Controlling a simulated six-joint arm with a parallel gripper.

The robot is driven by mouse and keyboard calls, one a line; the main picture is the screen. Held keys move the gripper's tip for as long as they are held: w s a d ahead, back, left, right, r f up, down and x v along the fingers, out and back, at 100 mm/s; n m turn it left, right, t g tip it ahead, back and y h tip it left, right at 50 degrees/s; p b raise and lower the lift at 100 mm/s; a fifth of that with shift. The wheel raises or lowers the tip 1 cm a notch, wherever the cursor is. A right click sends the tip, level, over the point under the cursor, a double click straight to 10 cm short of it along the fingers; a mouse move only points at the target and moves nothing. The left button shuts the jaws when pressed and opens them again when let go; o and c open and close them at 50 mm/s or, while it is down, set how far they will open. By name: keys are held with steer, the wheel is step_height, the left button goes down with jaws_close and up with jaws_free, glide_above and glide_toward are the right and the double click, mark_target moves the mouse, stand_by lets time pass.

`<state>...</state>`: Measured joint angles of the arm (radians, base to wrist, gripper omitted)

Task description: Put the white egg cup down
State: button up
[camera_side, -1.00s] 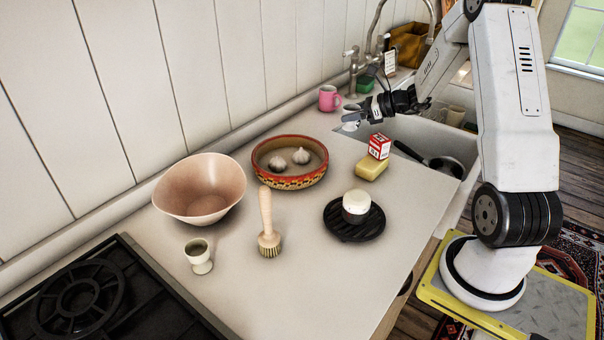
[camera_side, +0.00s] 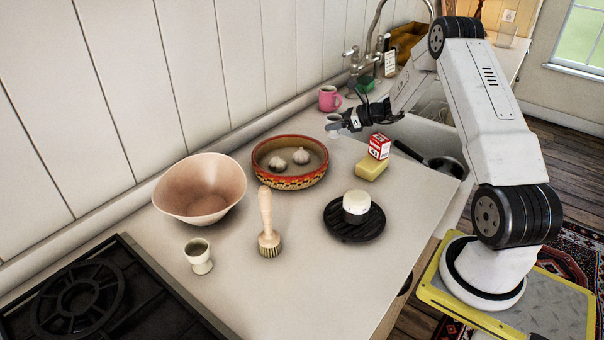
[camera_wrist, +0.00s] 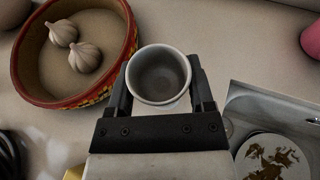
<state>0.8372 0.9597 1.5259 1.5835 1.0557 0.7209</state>
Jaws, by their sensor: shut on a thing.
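A white egg cup (camera_wrist: 133,84) with a grey inside is between the two fingers of my gripper (camera_wrist: 161,88) in the wrist view. The gripper is shut on it, and I look down into its open top. In the side view the held egg cup (camera_side: 333,118) shows partly behind my gripper (camera_side: 343,124), by the sink's near-left corner and behind the red-patterned bowl. Whether its base touches the counter I cannot tell. A second, similar cream egg cup (camera_side: 199,262) stands upright on the counter near the stove.
The patterned bowl (camera_side: 290,181) holds garlic bulbs. The sink (camera_side: 432,135) lies to the right. A pink bowl (camera_side: 200,190), brush (camera_side: 267,225) and black trivet (camera_side: 345,229) occupy the nearer counter.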

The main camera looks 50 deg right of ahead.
mark_target(333, 132)
steer(key=shift+f, duration=0.1)
steer(key=shift+w+d+f, duration=0.1)
steer(key=shift+w+f, duration=0.1)
steer(key=shift+f, duration=1.55)
steer(key=shift+f, duration=0.1)
steer(key=o, duration=1.3)
steer(key=shift+c, duration=0.2)
steer(key=shift+v, duration=3.8)
